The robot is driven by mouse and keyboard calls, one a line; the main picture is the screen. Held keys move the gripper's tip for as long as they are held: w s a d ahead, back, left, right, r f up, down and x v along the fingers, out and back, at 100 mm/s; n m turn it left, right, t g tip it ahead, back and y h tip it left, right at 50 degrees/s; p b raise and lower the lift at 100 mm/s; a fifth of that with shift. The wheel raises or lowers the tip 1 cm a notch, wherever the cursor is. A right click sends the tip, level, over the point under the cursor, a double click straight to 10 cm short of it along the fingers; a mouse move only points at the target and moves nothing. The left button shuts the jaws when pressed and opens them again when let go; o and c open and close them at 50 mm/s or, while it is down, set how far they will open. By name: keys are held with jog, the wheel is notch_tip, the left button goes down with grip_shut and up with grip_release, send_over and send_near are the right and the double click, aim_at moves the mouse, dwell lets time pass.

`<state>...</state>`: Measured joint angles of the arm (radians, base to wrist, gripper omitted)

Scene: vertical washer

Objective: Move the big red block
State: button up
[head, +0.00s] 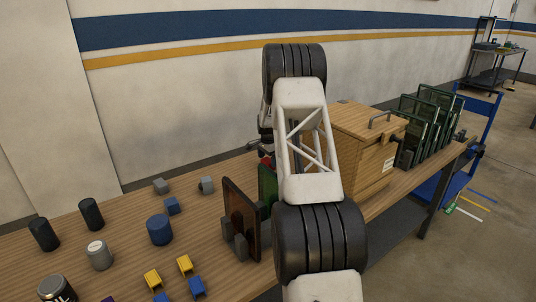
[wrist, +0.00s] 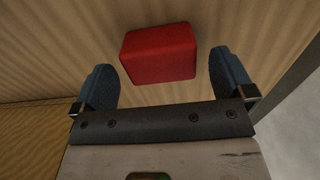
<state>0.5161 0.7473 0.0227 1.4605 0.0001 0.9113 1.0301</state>
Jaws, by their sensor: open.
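The big red block (wrist: 158,53) lies on a wood-grained surface in the wrist view, just beyond my gripper (wrist: 161,72). My gripper is open, with one dark blue-grey finger to the left of the block and one to the right. Gaps show between the block and both fingers, and nothing is held. In the head view my arm hides most of this area. A small red patch (head: 266,163) shows beside the arm, but I cannot tell whether it is the same block.
A wooden box (head: 367,135) with a handle stands right of my arm, with framed green panels (head: 428,118) beyond it. Upright panels (head: 241,219) stand left of my arm. Blue, grey and yellow pieces and dark cylinders cover the left of the wooden workbench (head: 205,240).

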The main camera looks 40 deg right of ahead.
aim_at(267, 160)
jog(key=shift+f, duration=1.55)
jog(key=c, duration=1)
jog(key=shift+a, duration=0.15)
jog(key=shift+a, duration=9.85)
jog(key=o, duration=1)
